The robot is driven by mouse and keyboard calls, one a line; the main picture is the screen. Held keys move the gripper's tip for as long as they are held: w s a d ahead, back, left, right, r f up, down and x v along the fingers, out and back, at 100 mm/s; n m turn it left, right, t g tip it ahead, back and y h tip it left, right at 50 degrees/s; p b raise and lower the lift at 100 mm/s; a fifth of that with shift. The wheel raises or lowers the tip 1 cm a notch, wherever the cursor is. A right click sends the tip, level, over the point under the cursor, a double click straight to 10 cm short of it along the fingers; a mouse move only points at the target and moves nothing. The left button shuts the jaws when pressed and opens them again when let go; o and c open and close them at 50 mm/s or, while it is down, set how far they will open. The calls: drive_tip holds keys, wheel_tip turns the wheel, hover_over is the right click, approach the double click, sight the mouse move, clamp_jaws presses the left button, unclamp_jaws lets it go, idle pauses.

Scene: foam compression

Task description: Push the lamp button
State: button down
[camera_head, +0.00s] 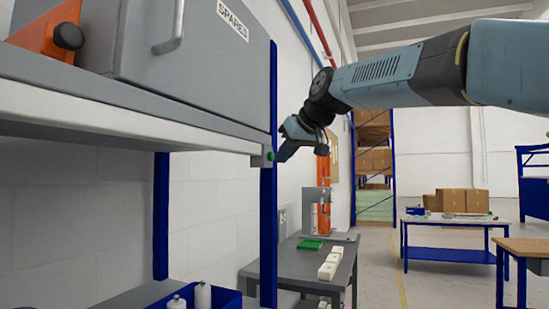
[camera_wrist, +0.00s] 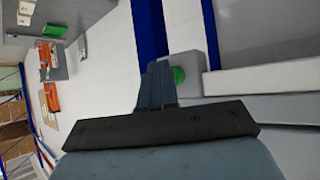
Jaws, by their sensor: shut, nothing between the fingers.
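The lamp button is a green round button (camera_wrist: 179,76) on a small grey box (camera_wrist: 187,63) at the end of the shelf's front edge.
A white shelf (camera_head: 120,112) carries a grey SPARES cabinet (camera_head: 205,60). A blue upright post (camera_head: 268,220) stands beside the button box. Below are a blue bin (camera_head: 225,298) with white bottles and a grey bench (camera_head: 300,262).

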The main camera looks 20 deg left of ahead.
drive_tip(key=shift+a, duration=0.1)
idle(0.3)
drive_tip(key=shift+a, duration=0.35)
drive_tip(key=shift+d+r, duration=0.1)
drive_tip(key=shift+d, duration=0.35)
idle(0.4)
drive_tip(key=d, duration=0.6)
drive_tip(key=shift+s, duration=0.25)
